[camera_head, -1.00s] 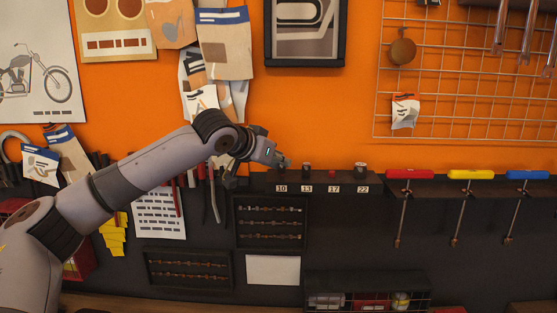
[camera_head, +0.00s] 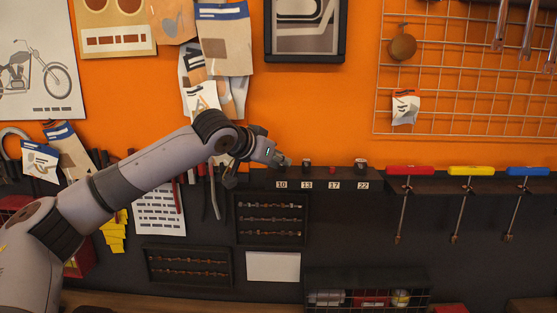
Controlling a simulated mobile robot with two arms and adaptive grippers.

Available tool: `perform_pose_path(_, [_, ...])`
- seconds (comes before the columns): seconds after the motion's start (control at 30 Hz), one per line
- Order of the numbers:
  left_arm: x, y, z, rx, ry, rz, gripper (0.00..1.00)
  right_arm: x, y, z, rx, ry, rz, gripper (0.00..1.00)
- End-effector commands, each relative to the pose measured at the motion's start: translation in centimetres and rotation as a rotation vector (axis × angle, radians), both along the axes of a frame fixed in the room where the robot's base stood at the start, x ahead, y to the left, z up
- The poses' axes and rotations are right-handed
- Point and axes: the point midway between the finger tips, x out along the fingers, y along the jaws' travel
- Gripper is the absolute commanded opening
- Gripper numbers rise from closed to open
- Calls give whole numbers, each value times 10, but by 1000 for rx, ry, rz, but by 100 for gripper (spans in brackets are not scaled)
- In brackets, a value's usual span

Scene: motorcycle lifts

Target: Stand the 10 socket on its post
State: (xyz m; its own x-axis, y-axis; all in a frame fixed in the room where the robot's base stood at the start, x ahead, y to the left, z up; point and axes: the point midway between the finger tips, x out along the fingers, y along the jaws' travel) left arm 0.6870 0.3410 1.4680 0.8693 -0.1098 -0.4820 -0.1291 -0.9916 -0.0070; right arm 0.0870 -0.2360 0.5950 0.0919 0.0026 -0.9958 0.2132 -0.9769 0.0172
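My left gripper (camera_head: 284,163) is at the shelf, right above the label 10 (camera_head: 281,184). Its fingers are small and dark here, and I cannot tell whether they are open or shut. No 10 socket can be made out; the gripper covers the spot over its label. On the same dark shelf (camera_head: 347,174), a dark socket (camera_head: 306,165) stands over label 13, a small red post (camera_head: 332,169) shows over label 17, and a larger dark socket (camera_head: 361,165) stands over label 22. My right gripper is not in view.
Red (camera_head: 410,170), yellow (camera_head: 471,170) and blue (camera_head: 527,171) T-handle tools hang to the right of the sockets. Pliers (camera_head: 211,196) hang close under my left forearm. A wire grid (camera_head: 470,90) is on the orange wall at the right.

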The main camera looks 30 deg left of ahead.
Motion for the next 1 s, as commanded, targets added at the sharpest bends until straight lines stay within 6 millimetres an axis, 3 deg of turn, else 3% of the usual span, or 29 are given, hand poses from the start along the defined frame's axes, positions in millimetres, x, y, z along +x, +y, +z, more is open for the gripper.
perform_pose_path(0.33, [0,0,-1,0,3,0,39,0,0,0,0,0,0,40])
perform_pose_path(0.67, [-2,0,0,0,2,0,39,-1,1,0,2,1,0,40])
perform_pose_path(0.83, [-20,3,10,-1,0,0,39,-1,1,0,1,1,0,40])
perform_pose_path(1.0, [-52,8,28,1,0,2,39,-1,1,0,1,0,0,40])
